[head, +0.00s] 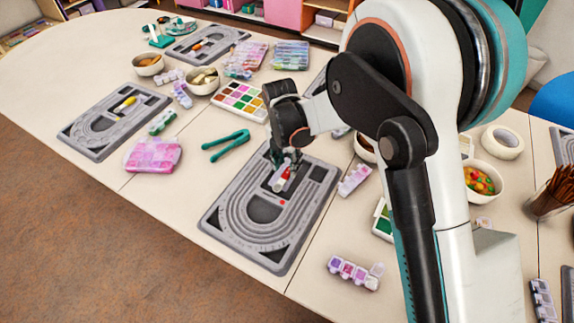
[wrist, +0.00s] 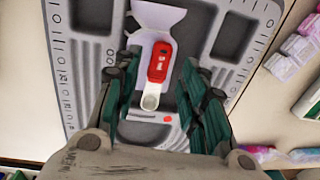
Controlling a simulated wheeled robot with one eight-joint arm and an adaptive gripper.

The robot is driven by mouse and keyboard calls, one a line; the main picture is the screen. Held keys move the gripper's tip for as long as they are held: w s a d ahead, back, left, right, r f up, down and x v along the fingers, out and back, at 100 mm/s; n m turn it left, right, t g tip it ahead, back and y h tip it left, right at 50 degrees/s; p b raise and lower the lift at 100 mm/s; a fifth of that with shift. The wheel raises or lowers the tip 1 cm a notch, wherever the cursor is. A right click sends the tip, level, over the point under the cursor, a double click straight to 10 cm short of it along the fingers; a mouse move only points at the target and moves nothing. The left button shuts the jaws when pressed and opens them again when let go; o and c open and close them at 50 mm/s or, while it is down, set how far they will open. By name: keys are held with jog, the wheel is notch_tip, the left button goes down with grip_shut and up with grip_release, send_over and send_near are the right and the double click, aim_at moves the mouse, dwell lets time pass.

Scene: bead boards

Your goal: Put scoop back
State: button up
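A scoop (wrist: 160,62) with a red handle and a pale, rounded end lies over a white flared piece (wrist: 158,17) on the near grey bead board (head: 222,216). In the head view the red of the scoop (head: 286,174) shows just below my gripper (head: 284,160). In the wrist view my gripper (wrist: 158,75) is open, with one finger on each side of the scoop and gaps between. I cannot tell how high the fingertips are above the board. A small red patch (wrist: 167,119) shows on the board near the scoop's pale end.
Another bead board (head: 75,137) holds a yellow-handled tool. Green pliers (head: 226,145), a pink bead box (head: 153,154) and a color-grid tray (head: 239,100) lie around the near board. A pink-lidded bead strip (head: 354,180) is close on its right. The board's lower left has clear table.

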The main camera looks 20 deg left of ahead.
aim_at(285, 171)
notch_tip(285, 171, up, 10)
jog(key=p, duration=0.3)
jog(key=shift+a+r, duration=0.15)
jog(key=shift+a, duration=0.25)
